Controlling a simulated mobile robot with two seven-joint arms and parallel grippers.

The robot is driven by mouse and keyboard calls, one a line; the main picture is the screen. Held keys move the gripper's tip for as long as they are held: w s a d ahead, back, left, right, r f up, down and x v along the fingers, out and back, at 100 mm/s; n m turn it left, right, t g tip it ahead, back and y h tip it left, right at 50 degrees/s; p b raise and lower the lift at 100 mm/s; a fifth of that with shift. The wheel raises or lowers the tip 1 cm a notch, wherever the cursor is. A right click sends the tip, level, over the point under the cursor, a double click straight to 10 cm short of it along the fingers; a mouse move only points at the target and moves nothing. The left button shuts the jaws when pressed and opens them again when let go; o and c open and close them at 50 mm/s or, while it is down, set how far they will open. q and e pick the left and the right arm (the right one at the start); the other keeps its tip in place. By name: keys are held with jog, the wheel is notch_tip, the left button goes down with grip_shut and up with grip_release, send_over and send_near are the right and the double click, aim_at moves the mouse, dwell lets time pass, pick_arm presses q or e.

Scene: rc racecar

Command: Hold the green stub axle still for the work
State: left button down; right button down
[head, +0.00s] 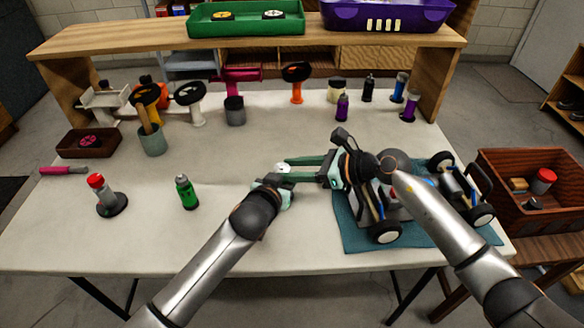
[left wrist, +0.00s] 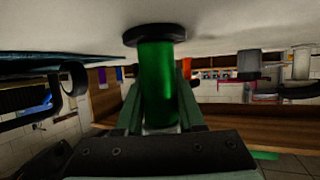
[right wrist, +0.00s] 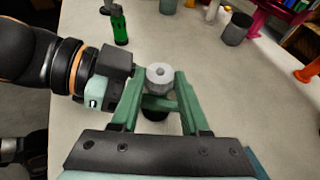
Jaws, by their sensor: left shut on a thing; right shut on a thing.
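The green stub axle (left wrist: 157,62) shows in the left wrist view as a green cylinder with a wide black disc at its table end. My left gripper (left wrist: 158,100) is shut on the green cylinder, one finger on each side. In the right wrist view, a grey round piece (right wrist: 160,74) with a small hole in its top sits between the fingers of my right gripper (right wrist: 156,88), which is shut on it. A dark base shows below. In the head view the grippers meet at the table's middle, the right gripper (head: 298,170) reaching in from the right; the green cylinder is hidden there.
A racecar (head: 387,232) on a teal mat (head: 352,236) lies under my right arm. A green bottle (head: 187,193) and a red-topped stand (head: 108,200) are to the left. Cups and wheel stands line the back. The front-left table (head: 150,240) is clear.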

jog(key=c, duration=0.7)
grip_release()
jog(key=shift+o, duration=0.2)
jog(key=shift+w, duration=0.1)
